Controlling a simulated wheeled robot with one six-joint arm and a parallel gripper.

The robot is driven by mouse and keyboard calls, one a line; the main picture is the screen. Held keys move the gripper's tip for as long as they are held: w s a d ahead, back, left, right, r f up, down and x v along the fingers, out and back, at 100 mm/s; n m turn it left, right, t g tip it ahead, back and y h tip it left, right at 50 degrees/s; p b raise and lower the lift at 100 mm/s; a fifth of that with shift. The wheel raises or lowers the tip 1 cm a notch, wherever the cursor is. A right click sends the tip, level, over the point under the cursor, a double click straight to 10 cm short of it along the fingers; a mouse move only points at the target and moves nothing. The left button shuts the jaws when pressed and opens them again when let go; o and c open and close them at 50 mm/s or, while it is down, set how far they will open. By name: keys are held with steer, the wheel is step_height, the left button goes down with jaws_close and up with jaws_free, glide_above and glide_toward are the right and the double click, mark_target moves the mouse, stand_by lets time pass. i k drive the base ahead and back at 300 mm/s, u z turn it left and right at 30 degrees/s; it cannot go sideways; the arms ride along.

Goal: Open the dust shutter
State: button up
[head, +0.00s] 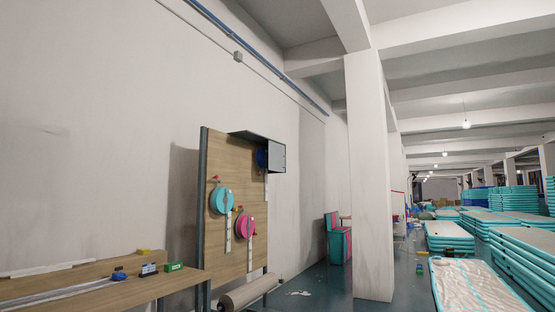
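A tall wooden board (215,155) stands against the left wall. At its upper right is a dark hood (250,135) with a grey panel (277,158) at its right end. A blue round thing (261,158) shows partly under the hood. The grey panel may be the dust shutter; I cannot tell for sure, nor whether it is open or shut. A teal reel (221,201) and a pink reel (245,225) hang on the board, each with a pale strip hanging down. My gripper is not in view.
A wooden workbench (110,292) with small boxes, one green (173,267), stands at the lower left. A grey roll (249,292) lies below the board. A white pillar (369,180) stands right of centre. Stacked teal mats (450,236) fill the right; floor between is mostly clear.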

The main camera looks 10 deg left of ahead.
mark_target(276, 157)
steer(key=u, duration=0.4)
steer(key=k, duration=0.45)
steer(key=u, duration=0.75)
steer(key=i, duration=0.55)
steer(key=z, duration=0.45)
steer(key=i, duration=2.55)
steer(key=z, duration=0.5)
steer(key=i, duration=2.3)
steer(key=z, duration=0.2)
steer(key=i, duration=2.15)
